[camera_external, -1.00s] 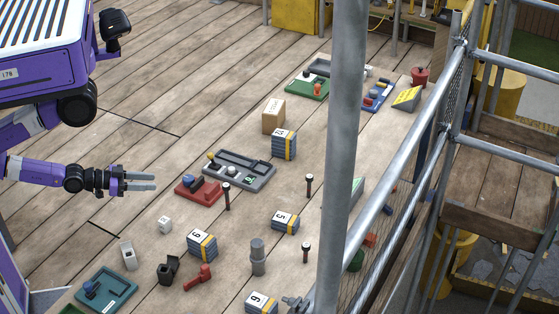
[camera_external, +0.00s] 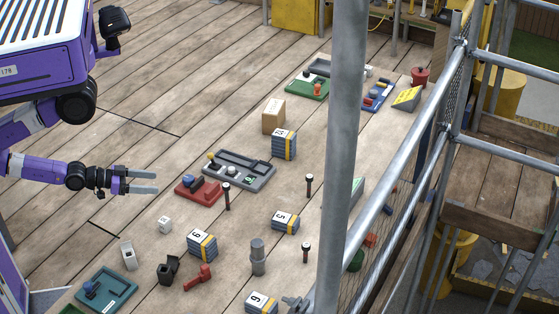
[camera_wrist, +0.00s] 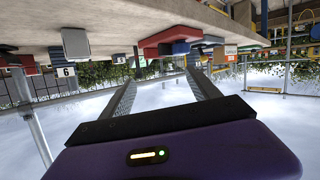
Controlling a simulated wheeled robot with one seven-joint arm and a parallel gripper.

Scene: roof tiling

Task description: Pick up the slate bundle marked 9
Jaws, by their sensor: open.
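Several slate bundles with yellow bands and white number labels stand on the deck. One bundle (camera_external: 202,245) at lower left and one bundle (camera_external: 261,303) at the bottom edge each carry a digit like 6 or 9; I cannot tell which is the 9. Another bundle (camera_external: 285,223) reads 5, and a taller one (camera_external: 284,146) carries two digits. In the wrist view my gripper (camera_wrist: 161,76) points across an upside-down scene, where a label (camera_wrist: 66,71) looks like 6.
A red tray (camera_external: 199,190) and a grey tray (camera_external: 262,182) lie right of my gripper. A dark post (camera_external: 227,197), grey cylinder (camera_external: 258,258), red part (camera_external: 199,280) and black holder (camera_external: 168,270) stand near the bundles. A scaffold pole (camera_external: 344,150) blocks part of the view.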

